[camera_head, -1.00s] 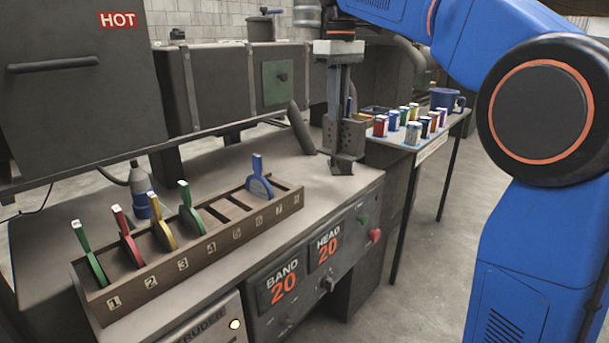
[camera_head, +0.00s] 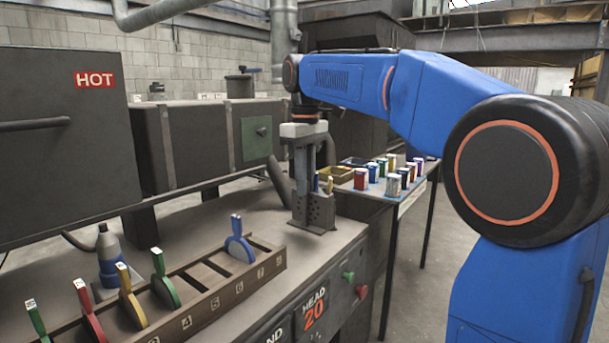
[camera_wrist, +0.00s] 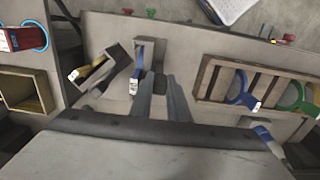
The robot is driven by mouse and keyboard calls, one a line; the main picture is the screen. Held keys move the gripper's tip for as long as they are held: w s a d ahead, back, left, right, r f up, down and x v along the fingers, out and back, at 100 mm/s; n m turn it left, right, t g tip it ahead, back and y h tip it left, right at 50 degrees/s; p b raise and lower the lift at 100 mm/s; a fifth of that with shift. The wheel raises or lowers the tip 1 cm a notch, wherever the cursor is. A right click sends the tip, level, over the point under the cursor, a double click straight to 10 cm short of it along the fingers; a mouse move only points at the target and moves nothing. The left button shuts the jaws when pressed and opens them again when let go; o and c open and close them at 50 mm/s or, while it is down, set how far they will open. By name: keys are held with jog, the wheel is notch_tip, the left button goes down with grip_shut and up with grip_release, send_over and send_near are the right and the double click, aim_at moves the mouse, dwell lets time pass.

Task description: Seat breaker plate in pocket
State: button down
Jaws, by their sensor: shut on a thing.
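My gripper (camera_head: 303,208) reaches down to the right end of the machine bench. In the wrist view its two grey fingers (camera_wrist: 163,82) end beside a narrow grey holder (camera_wrist: 162,48). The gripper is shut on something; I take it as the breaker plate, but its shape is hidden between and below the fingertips. A blue handle with a white tag (camera_wrist: 134,82) stands in the holder, just left of the fingers. A second, tilted holder (camera_wrist: 112,57) with a yellow handle (camera_wrist: 75,74) is to its left. Perforated grey sides (camera_head: 321,209) show beside the fingers in the head view. I cannot see the pocket clearly.
A numbered wooden rack (camera_head: 212,303) holds several coloured-handled plates, with some empty slots. A blue-grey bottle-like tool (camera_head: 109,260) stands behind it. A side table (camera_head: 412,205) carries several small canisters. The large grey machine marked HOT (camera_head: 60,180) fills the left.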

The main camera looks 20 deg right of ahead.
send_over(305, 226)
jog(key=shift+w+d+f, duration=0.1)
jog(key=shift+w+f, duration=0.05)
jog(key=shift+f, duration=0.9)
jog(key=shift+w+d+f, duration=0.1)
jog(key=shift+w+f, duration=0.05)
jog(key=shift+f, duration=0.9)
jog(key=c, duration=1.7)
grip_release()
jog(key=shift+f, duration=0.1)
notch_tip(305, 226, up, 12)
jog(key=shift+r, duration=0.1)
